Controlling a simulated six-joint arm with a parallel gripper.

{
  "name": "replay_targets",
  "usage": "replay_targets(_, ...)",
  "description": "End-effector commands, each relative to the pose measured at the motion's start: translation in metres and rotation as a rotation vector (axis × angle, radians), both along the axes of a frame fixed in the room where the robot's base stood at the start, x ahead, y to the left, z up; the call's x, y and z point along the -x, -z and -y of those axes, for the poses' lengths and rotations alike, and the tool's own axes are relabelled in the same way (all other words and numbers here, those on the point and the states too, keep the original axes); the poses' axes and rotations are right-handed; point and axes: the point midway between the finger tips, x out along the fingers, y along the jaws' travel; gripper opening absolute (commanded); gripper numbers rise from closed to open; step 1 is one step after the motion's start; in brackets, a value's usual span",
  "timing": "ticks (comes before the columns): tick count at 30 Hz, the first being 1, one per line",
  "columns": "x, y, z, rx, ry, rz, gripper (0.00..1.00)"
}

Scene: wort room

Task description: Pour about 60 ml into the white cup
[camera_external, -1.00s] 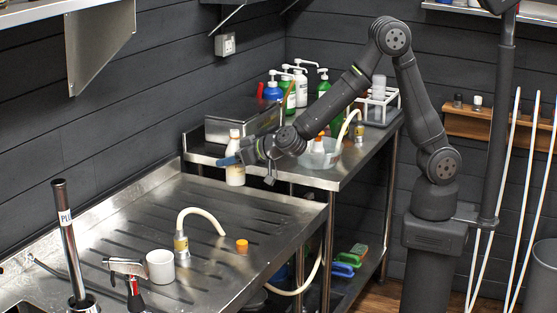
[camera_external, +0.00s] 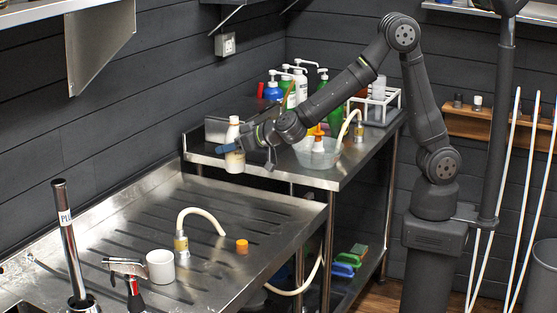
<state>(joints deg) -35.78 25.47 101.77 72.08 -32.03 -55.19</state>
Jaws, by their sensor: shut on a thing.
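The white cup (camera_external: 160,266) stands upright on the ribbed steel drainboard (camera_external: 130,222), near its front. My gripper (camera_external: 238,147) is shut on a small bottle (camera_external: 235,162) with a white top and pale contents. The bottle is upright and appears raised off the steel, at the left end of the back table (camera_external: 345,172), well behind and to the right of the cup. The gripper hides the middle of the bottle. The inside of the cup cannot be made out.
A brass fitting with a curved hose (camera_external: 181,243) stands just right of the cup, and an orange cap (camera_external: 241,246) lies further right. A tap (camera_external: 126,267) is left of the cup. A clear bowl (camera_external: 318,157) and several pump bottles (camera_external: 300,88) occupy the back table.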

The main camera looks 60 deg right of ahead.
Motion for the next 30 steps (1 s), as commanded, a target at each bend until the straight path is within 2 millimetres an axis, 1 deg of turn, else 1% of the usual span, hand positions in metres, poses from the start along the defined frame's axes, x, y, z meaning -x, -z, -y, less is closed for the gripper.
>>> replay_targets(3, 0.000, -0.013, 0.000, -0.004, -0.001, 0.003, 0.23)
replay_targets(11, -0.009, -0.009, -0.033, -0.001, -0.040, 0.001, 0.23)
replay_targets(14, -0.013, -0.009, -0.051, -0.001, -0.062, 0.001, 0.23)
replay_targets(17, -0.017, -0.008, -0.073, -0.002, -0.091, 0.001, 0.23)
replay_targets(20, -0.021, -0.007, -0.102, -0.002, -0.130, 0.001, 0.23)
replay_targets(23, -0.023, -0.005, -0.138, -0.002, -0.181, 0.001, 0.23)
replay_targets(27, -0.024, -0.004, -0.191, -0.003, -0.258, 0.000, 0.23)
replay_targets(29, -0.022, -0.004, -0.214, -0.003, -0.293, 0.001, 0.23)
replay_targets(30, -0.021, -0.004, -0.229, -0.003, -0.318, 0.001, 0.23)
